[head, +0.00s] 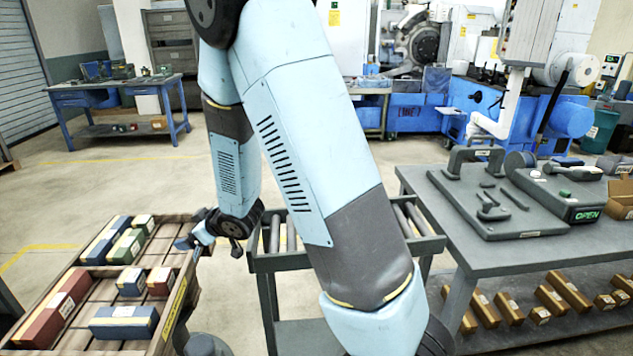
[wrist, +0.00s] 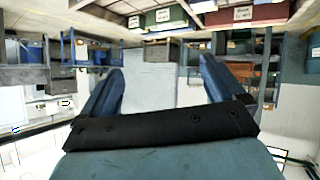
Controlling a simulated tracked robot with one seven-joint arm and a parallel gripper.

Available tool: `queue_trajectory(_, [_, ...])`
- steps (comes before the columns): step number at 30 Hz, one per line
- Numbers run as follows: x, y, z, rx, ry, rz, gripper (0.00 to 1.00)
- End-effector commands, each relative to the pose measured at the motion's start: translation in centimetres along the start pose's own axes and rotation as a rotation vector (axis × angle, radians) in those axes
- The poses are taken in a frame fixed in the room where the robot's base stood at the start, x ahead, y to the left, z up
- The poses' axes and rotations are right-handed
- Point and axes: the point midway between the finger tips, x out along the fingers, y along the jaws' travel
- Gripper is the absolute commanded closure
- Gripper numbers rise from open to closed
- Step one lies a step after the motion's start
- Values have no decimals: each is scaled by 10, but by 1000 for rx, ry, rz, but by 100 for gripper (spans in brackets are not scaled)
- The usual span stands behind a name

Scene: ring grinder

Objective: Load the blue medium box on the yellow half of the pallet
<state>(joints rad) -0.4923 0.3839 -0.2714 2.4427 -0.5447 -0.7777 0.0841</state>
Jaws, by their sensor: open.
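The slatted wooden pallet (head: 92,284) stands at the lower left in the head view, with a yellow labelled strip (head: 175,307) along its right edge. A blue box of middling size (head: 122,325) lies near the pallet's front. A longer blue box (head: 103,249) and a small blue one (head: 131,283) also lie on it; which counts as medium is not certain. My gripper (head: 190,241) is beside the pallet's right far corner, apart from the boxes. In the wrist view my gripper (wrist: 160,88) is open, with nothing between its fingers.
Green (head: 127,246) and red (head: 60,307) boxes share the pallet. A grey roller cart (head: 281,262) stands right of it, partly hidden by my arm. A grey table (head: 470,250) with tools and brown boxes is at right. Open floor lies behind the pallet.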

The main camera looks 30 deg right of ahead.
Motion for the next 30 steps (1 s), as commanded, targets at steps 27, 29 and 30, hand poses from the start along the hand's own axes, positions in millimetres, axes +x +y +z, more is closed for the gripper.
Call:
queue_trajectory(27, [-283, 77, -41, 415, -386, 394, 4])
queue_trajectory(29, [-303, 70, -40, 447, -409, 400, 4])
queue_trajectory(30, [-316, 66, -39, 467, -423, 403, 4])
